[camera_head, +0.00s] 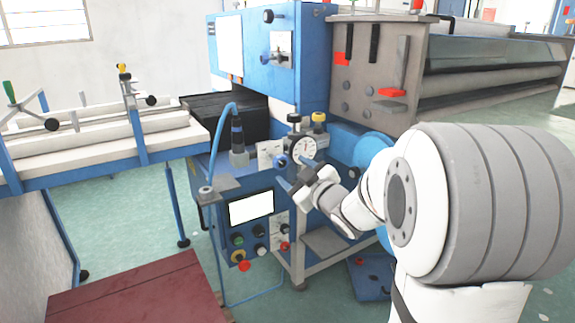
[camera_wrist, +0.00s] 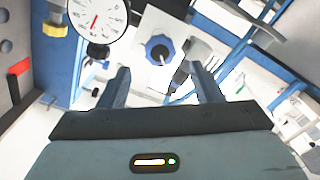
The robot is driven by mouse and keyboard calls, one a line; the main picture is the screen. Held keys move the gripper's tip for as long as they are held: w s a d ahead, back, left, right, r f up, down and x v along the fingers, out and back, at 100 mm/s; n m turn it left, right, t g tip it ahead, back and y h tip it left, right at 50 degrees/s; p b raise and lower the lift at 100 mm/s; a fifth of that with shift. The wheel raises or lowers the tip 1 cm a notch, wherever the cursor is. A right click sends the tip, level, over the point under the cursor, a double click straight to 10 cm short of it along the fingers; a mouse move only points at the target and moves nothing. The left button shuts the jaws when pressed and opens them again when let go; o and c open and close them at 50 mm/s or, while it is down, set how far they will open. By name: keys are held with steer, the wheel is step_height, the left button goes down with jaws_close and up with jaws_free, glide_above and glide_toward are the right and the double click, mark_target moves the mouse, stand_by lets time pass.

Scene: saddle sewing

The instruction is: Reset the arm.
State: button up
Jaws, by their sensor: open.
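My gripper (camera_head: 291,174) is at the end of my white arm, in front of the blue machine's control face in the head view. It points toward the panel, close to a round dial gauge (camera_head: 302,149). In the wrist view my two gripper fingers (camera_wrist: 163,85) stand apart with nothing held between them. A blue knob (camera_wrist: 160,48) on a white plate shows beyond the fingers. The dial gauge (camera_wrist: 97,18) with a red needle is at the upper left there. I cannot tell whether a finger touches the panel.
The blue machine (camera_head: 250,60) fills the middle. A control box (camera_head: 250,230) with a blank screen and several buttons sits below the gripper. A roller table (camera_head: 90,150) is at left, and a grey roller unit (camera_head: 400,70) is at right. Green floor (camera_head: 130,215) is open at lower left.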

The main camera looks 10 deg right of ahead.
steer(key=shift+s+d, duration=0.1)
steer(key=shift+s, duration=0.15)
steer(key=s+d+r+m+g+h+p, duration=0.3)
steer(key=s+r+m+g+h+p, duration=0.45)
steer(key=p, duration=0.65)
steer(key=s+a+r+g+p, duration=0.2)
steer(key=s+r+p, duration=0.1)
steer(key=s+p, duration=0.2)
steer(key=s+a+r+m+g+y+p, duration=0.1)
steer(key=s+a+r+g+p, duration=0.1)
steer(key=s+p, duration=0.3)
steer(key=s+a+r+m+g+y+p, duration=0.1)
steer(key=s+a+r+g+p, duration=0.1)
steer(key=s, duration=1)
step_height(320, 180, up, 3)
steer(key=g+p, duration=0.1)
steer(key=p, duration=0.2)
steer(key=shift+a+f+p, duration=0.15)
steer(key=shift+a+p, duration=0.1)
steer(key=shift+p, duration=0.05)
steer(key=shift+s, duration=0.1)
